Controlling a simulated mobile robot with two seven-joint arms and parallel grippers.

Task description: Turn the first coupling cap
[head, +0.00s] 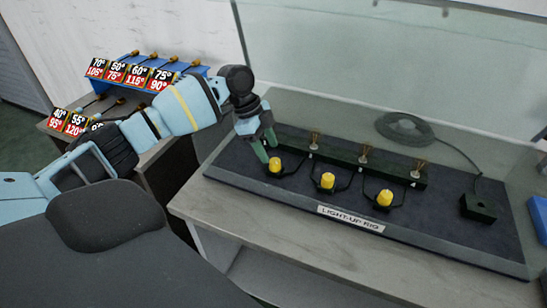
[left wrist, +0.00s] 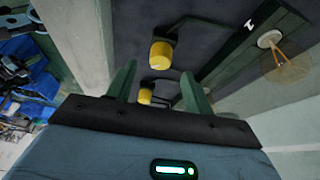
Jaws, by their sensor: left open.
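Three yellow coupling caps stand in a row on the dark board of the light-up rig (head: 440,245): the left cap (head: 275,165), the middle cap (head: 327,181) and the right cap (head: 384,198). My left gripper (head: 267,150) is open and points down at the left cap, its green fingers just above and beside it. In the left wrist view, one yellow cap (left wrist: 160,55) shows beyond the open fingers (left wrist: 158,78), and another cap (left wrist: 145,97) is partly hidden behind the gripper's palm edge. I cannot tell whether a finger touches a cap. My right gripper is not seen.
A dark rail (head: 340,155) with several small upright bulbs runs behind the caps. A black box (head: 478,208) with a cable stands at the right. A clear panel (head: 350,60) rises behind. A blue rack with temperature labels (head: 130,75) is at the back left.

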